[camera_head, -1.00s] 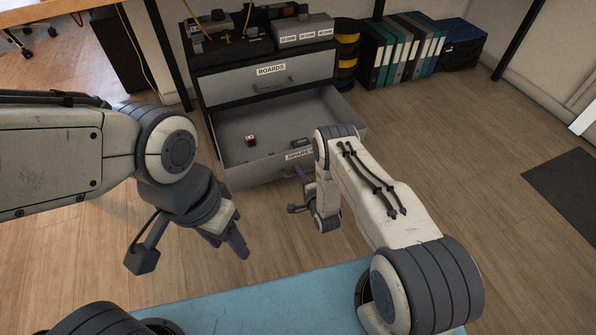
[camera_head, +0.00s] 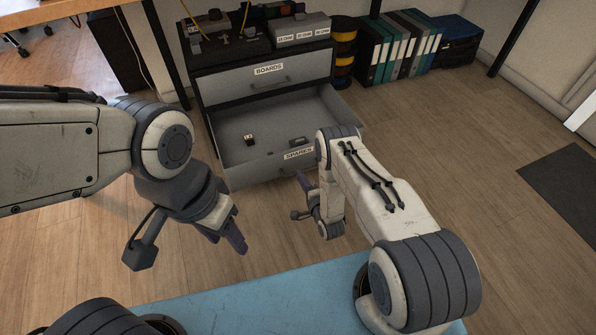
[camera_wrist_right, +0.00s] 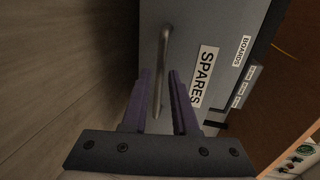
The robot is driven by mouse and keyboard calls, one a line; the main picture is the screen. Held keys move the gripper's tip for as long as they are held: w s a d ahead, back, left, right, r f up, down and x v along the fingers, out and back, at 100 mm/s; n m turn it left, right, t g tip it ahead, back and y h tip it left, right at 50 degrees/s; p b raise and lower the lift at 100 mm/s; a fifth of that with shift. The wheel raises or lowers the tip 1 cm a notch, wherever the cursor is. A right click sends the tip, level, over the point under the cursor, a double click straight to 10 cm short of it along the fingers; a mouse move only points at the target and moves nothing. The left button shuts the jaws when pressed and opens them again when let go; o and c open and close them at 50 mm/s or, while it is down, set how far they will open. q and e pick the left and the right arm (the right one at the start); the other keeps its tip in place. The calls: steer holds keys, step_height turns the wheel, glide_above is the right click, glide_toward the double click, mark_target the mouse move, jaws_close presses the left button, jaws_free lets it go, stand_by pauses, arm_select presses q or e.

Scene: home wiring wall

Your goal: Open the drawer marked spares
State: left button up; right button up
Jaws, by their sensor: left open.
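The drawer marked spares (camera_head: 265,168) is the lower drawer of the dark cabinet and stands pulled well out, its inside showing in the head view. Its SPARES label (camera_head: 298,153) is on the front. In the right wrist view its bar handle (camera_wrist_right: 164,50) lies between the two purple fingers of my right gripper (camera_wrist_right: 160,76). The fingers are apart, with gaps beside the bar. In the head view my right gripper (camera_head: 304,186) is just in front of the drawer front, partly hidden by its arm. My left gripper (camera_head: 227,240) is open and empty, left of and nearer than the drawer.
The BOARDS drawer (camera_head: 225,90) above is shut. Two small items (camera_head: 249,139) lie in the spares drawer. Binders (camera_head: 400,55) and stacked spools (camera_head: 344,60) stand right of the cabinet. A blue surface (camera_head: 260,305) is below my arms.

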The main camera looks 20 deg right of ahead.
steer(key=a+p+v, duration=0.1)
steer(key=p+v, duration=0.1)
steer(key=v, duration=0.5)
steer(key=shift+d, duration=0.45)
